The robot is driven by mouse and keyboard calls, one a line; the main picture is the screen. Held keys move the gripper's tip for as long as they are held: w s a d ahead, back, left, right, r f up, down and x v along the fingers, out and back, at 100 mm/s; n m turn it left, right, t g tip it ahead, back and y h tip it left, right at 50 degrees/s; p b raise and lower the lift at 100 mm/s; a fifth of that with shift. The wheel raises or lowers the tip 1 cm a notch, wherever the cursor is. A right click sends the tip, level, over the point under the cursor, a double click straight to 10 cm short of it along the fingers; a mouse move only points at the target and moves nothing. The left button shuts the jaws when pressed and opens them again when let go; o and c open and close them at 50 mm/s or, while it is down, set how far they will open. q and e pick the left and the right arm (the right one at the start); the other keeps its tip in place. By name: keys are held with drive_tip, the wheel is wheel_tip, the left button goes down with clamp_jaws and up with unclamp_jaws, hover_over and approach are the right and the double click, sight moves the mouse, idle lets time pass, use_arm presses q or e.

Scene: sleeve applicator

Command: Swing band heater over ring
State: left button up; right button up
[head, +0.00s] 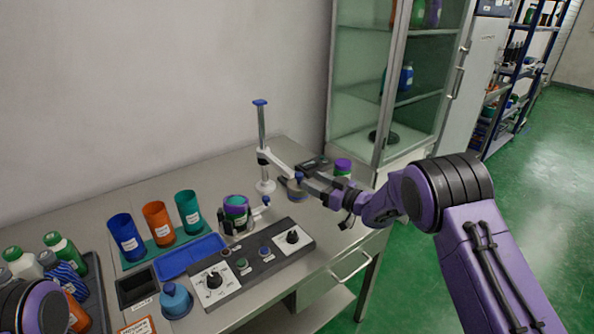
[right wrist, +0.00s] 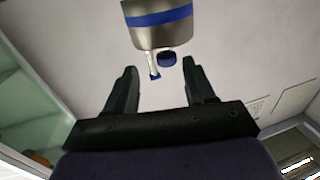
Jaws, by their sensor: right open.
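A blue-capped metal post (head: 262,125) stands on the bench, carrying a white swing arm (head: 279,166) that reaches right toward my right gripper. At its end is a band heater (head: 297,193), a metal cylinder; a blue stripe shows on it in the right wrist view (right wrist: 160,26). My right gripper (head: 304,180) is at the heater, partly covering it. In the right wrist view its fingers (right wrist: 158,78) are apart with nothing between them, and the heater is just past the tips. A purple-and-green container (head: 236,205) stands left of the heater; the ring around it is hard to make out. My left gripper is out of view.
A control panel (head: 255,262) with knobs lies in front. Blue, orange and teal cups (head: 157,223), a blue tray (head: 190,256) and a rack of bottles (head: 90,290) are to the left. A purple-capped jar (head: 342,168) and a glass cabinet (head: 395,80) stand behind the right gripper.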

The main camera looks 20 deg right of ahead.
sight(302, 177)
drive_tip(key=a+r, duration=0.1)
drive_tip(key=w+a, duration=0.1)
drive_tip(key=a, duration=0.1)
drive_tip(key=shift+w+r+p, duration=0.15)
drive_tip(key=shift+r+p, duration=0.2)
drive_tip(key=shift+r, duration=0.05)
drive_tip(key=w, duration=0.1)
drive_tip(key=w+f, duration=0.1)
drive_tip(key=w+a+f, duration=0.1)
drive_tip(key=w, duration=0.1)
drive_tip(key=shift+s+r, duration=0.35)
drive_tip(key=shift+s, duration=0.1)
drive_tip(key=shift+c, duration=0.6)
clamp_jaws()
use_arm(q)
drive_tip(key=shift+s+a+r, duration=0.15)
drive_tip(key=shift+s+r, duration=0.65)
use_arm(e)
drive_tip(key=shift+s, duration=0.1)
